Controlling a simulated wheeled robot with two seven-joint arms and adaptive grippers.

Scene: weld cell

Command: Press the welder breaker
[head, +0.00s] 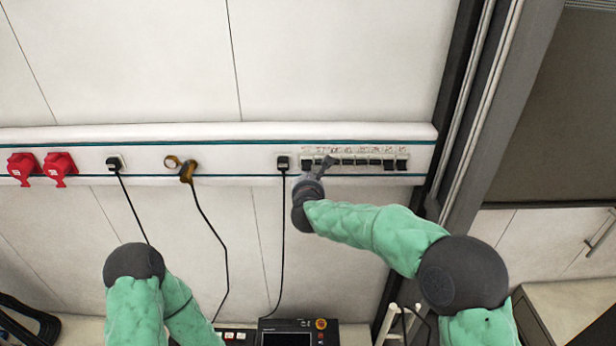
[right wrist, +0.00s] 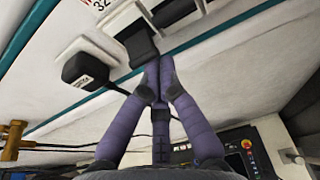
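A row of breakers (head: 362,161) sits at the right end of the white wall rail, with small labels above that are too small to read in the head view. My right gripper (head: 326,164) reaches up to the left part of this row and covers some of it. In the right wrist view the fingers of my right gripper (right wrist: 158,62) come together at the tips, with nothing between them. The tips are at the lower edge of a black breaker lever (right wrist: 140,46); I cannot tell whether they touch it. My left gripper is out of view; only the left arm shows.
A black plug (head: 283,162) with a hanging cable sits just left of the breakers and shows large in the right wrist view (right wrist: 88,70). Red sockets (head: 58,167) are at the far left. A dark frame post (head: 455,110) stands right of the rail. A control panel (head: 287,334) is below.

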